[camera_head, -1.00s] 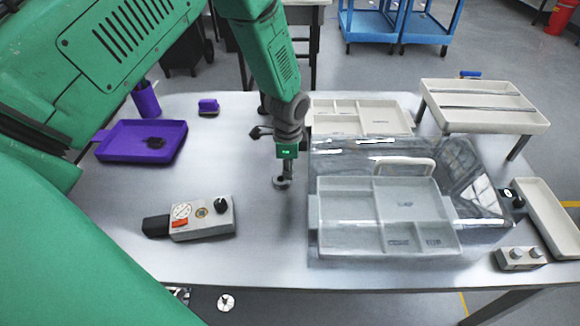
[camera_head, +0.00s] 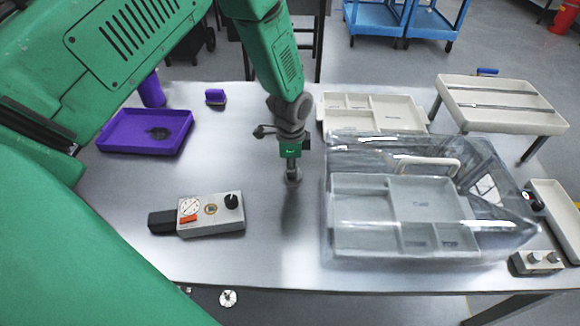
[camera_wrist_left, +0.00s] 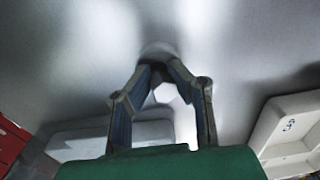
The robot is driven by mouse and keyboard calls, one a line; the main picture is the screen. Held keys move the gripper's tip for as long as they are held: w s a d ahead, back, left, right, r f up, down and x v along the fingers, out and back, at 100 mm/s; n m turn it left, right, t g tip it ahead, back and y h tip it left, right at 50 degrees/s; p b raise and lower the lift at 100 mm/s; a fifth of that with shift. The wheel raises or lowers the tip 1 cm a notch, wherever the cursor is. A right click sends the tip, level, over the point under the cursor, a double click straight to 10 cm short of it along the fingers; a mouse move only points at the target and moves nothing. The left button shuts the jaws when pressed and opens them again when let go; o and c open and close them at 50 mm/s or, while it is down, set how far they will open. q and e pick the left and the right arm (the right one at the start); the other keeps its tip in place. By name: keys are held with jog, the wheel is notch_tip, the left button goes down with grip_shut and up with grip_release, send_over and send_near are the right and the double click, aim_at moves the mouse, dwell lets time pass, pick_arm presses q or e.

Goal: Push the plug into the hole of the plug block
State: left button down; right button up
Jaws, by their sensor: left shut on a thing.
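My left gripper (camera_head: 292,168) hangs over the open metal table, pointing down, to the right of the grey block. It is shut on a small grey round piece (camera_head: 293,176), likely the plug. In the left wrist view the fingers (camera_wrist_left: 161,70) close in towards each other, with the rounded grey piece (camera_wrist_left: 158,49) at their tips. The grey block (camera_head: 222,222), likely the plug block, lies on the table with a black end, a white dial, an orange label and a black knob. A small brass-coloured ring (camera_head: 211,208) on its top may be the hole. My right gripper is out of view.
A clear cover (camera_head: 350,150) over a compartment tray stands right of the gripper. A purple tray (camera_head: 120,143) lies at the back left, and a pale tray (camera_head: 375,108) behind the cover. A raised beige tray (camera_head: 500,100) stands back right. Bare table separates block and gripper.

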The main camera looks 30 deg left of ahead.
pick_arm(q)
jog(key=shift+a+f, duration=0.2)
jog(key=shift+d, duration=0.15)
jog(key=c, duration=1.6)
grip_release()
jog(key=shift+d, duration=0.15)
jog(key=shift+c, duration=0.2)
jog(key=shift+o, duration=1.1)
jog(key=shift+d+r, duration=0.1)
jog(key=shift+d, duration=0.1)
